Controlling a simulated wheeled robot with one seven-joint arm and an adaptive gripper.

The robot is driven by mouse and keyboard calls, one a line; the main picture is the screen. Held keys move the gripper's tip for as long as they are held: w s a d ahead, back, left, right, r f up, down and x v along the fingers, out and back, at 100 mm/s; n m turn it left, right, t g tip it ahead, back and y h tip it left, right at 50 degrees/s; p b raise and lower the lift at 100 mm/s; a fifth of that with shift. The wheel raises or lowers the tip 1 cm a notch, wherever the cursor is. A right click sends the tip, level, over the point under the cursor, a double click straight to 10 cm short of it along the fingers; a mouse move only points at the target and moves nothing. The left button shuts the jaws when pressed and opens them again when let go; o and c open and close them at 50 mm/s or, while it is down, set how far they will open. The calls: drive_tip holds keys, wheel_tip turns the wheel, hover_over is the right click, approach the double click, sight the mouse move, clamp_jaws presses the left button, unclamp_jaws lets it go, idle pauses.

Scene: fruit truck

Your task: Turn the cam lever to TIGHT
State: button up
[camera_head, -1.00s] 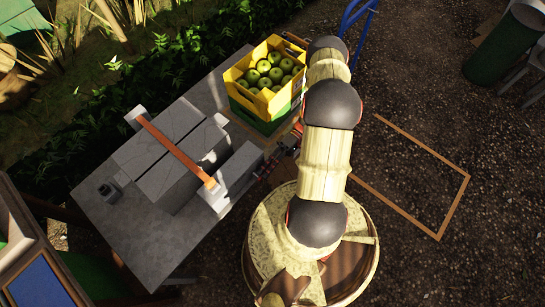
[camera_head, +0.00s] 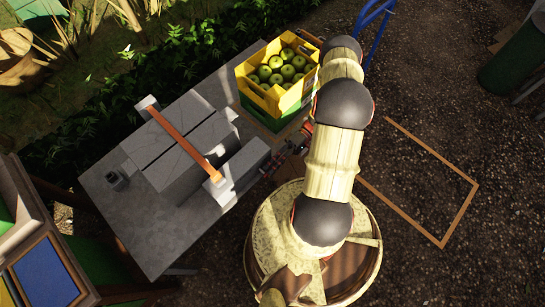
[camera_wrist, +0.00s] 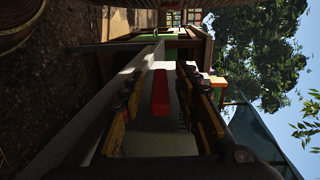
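An orange-red bar (camera_head: 180,140) lies across grey blocks (camera_head: 185,150) on the grey table, its ends at two pale end pieces. No TIGHT marking can be read, and I cannot tell for certain which part is the cam lever. My gripper (camera_head: 268,172) is beside the right side of the grey blocks, partly hidden by my arm. In the wrist view my gripper (camera_wrist: 160,105) has its fingers spread apart. A red bar (camera_wrist: 160,92) shows between them, beyond the fingertips; no contact shows.
A yellow crate of green apples (camera_head: 250,71) sits on a green crate (camera_head: 262,118) at the table's back right. A small dark object (camera_head: 117,180) stands at the left of the grey table (camera_head: 150,240). A wooden frame with a blue panel (camera_head: 45,272) is at lower left.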

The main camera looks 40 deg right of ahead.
drive_tip(key=d+r, duration=0.1)
drive_tip(key=d, duration=1.1)
drive_tip(key=shift+w+r, duration=0.2)
drive_tip(key=shift+w, duration=0.25)
